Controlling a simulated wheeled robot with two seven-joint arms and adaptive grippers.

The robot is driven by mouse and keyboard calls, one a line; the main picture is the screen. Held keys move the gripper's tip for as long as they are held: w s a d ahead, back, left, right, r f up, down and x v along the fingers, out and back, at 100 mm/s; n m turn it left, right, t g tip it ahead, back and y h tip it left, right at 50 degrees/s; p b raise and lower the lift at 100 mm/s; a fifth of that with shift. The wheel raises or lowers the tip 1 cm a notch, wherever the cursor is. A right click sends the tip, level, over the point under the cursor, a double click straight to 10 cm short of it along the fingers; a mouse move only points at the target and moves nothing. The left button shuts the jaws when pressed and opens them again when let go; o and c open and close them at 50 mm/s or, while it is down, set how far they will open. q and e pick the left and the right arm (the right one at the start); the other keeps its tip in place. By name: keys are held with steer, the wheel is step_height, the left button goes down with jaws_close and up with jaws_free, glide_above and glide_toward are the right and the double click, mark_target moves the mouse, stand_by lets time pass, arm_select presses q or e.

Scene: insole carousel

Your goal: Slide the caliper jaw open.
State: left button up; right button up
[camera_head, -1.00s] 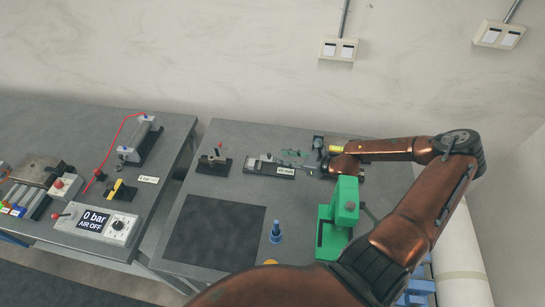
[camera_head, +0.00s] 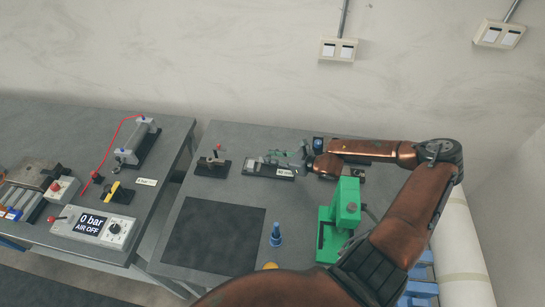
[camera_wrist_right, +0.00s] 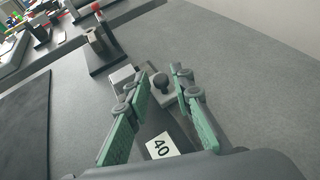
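The caliper (camera_head: 254,169), a grey device on a dark base, lies at the back of the right table. Its white label (camera_head: 285,172) also shows in the right wrist view, reading 40 (camera_wrist_right: 161,146). My right gripper (camera_head: 279,156) is over the caliper, coming from the right. In the wrist view its green-padded fingers (camera_wrist_right: 163,78) are open. A dark round knob (camera_wrist_right: 161,81) on the caliper shows between the fingertips, with a light grey block (camera_wrist_right: 122,76) just beyond. I cannot tell whether either finger touches the knob. My left gripper is not in view.
A small stand with a red top (camera_head: 213,163) is left of the caliper. A dark mat (camera_head: 212,232) and a blue peg (camera_head: 276,235) are nearer. A control box (camera_head: 100,226) sits on the left table.

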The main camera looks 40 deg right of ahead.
jaws_close()
stand_by(0.3)
steer(key=shift+s+d, duration=0.8)
steer(key=shift+s, duration=0.15)
steer(key=shift+o, duration=0.8)
jaws_free()
steer(key=shift+s+d, duration=0.1)
steer(key=shift+s, duration=0.05)
steer(key=shift+o, duration=0.6)
